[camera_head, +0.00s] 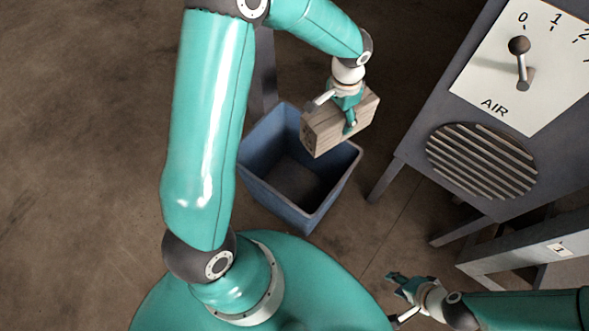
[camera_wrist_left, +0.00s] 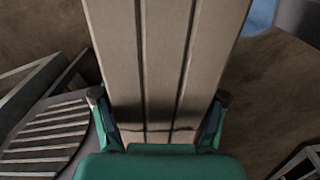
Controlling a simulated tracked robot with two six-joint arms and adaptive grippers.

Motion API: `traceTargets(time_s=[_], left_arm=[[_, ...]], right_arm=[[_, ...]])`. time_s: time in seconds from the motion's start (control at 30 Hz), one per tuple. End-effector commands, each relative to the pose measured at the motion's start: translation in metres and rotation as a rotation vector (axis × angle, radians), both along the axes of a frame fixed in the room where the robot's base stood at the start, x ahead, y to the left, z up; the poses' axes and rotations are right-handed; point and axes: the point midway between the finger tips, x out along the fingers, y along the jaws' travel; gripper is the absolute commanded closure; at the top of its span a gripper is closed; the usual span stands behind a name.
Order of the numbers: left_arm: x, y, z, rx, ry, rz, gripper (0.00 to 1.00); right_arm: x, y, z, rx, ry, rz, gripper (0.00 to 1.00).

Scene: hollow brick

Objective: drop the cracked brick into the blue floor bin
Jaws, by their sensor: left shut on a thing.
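A tan, grooved brick (camera_head: 322,128) is held in my left gripper (camera_head: 349,118) above the far right part of the blue floor bin (camera_head: 262,195). The gripper is shut on it. In the left wrist view the brick (camera_wrist_left: 165,60) fills the middle, between the two fingers of my left gripper (camera_wrist_left: 160,125). A bit of blue shows at the top right of that view. The bin's visible inside looks empty; the brick hides part of its far rim. My right gripper (camera_head: 398,283) is at the lower right, apart from the bin, its fingers seemingly parted.
A grey machine with a white dial panel (camera_head: 525,65), a lever and a round grille (camera_head: 481,161) stands at the right on legs. A grey bench (camera_head: 530,250) is at the lower right. Brown floor (camera_head: 80,120) is bare at the left.

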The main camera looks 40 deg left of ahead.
Motion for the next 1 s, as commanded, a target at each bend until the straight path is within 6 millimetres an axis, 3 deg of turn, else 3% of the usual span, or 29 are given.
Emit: traceTargets(time_s=[0.03, 0.1, 0.4, 0.6, 1.0], left_arm=[[-0.004, 0.014, -0.028, 0.0, -0.002, -0.037, 0.97], [-0.011, 0.031, -0.049, -0.001, -0.004, -0.11, 0.97], [-0.042, 0.091, -0.118, 0.003, -0.005, -0.399, 0.97], [-0.055, 0.111, -0.138, 0.006, -0.006, -0.51, 0.97], [-0.058, 0.115, -0.161, 0.005, -0.004, -0.542, 0.97]], right_arm=[[0.0, 0.0, -0.03, 0.0, 0.0, 0.0, 0.61], [0.0, 0.0, -0.051, 0.0, 0.0, 0.0, 0.61], [0.0, 0.0, -0.122, 0.0, 0.0, 0.0, 0.61], [0.0, 0.0, -0.143, 0.0, 0.0, 0.0, 0.61], [0.0, 0.0, -0.163, 0.0, 0.0, 0.0, 0.61]])
